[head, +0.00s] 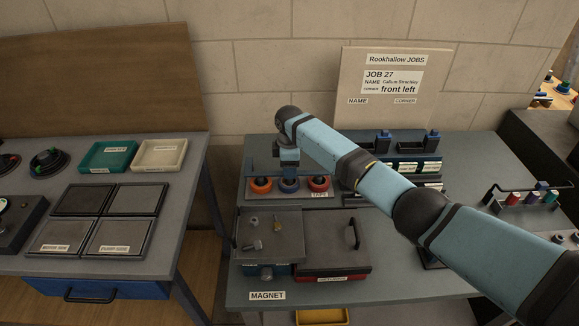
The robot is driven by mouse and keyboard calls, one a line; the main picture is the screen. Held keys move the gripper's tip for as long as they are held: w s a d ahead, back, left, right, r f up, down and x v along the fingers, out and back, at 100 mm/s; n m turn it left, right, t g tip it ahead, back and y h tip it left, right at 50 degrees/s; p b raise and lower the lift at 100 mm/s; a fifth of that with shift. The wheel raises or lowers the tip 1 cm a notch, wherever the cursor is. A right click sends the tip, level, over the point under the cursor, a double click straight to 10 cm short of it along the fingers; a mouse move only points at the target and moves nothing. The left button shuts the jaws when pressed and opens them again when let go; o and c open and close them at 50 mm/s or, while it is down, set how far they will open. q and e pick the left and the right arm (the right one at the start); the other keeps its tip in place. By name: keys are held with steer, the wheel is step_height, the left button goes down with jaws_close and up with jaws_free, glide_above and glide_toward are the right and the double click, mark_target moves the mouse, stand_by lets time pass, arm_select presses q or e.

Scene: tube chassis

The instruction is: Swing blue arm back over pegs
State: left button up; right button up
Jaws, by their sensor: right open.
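My light-blue right arm reaches in from the lower right. Its right gripper (288,166) points down and is open, just above the middle of a rack with three round pieces. These are an orange one (261,185), a blue one (289,186) and a red one (318,184), each with a dark peg or knob in its centre. The gripper hides part of the space above the blue piece; I cannot tell whether it touches it. I cannot make out a separate blue swing arm at the rack. My left gripper is out of view.
A tray of small metal parts (270,226) and a red-based box with a handle (334,240) stand in front of the rack. Dark holders (408,141) stand behind my arm. A job board (384,88) rises at the back.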

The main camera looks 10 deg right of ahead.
step_height(320, 180, up, 14)
steer(key=b, duration=0.1)
steer(key=shift+f, duration=0.2)
steer(key=shift+r, duration=0.1)
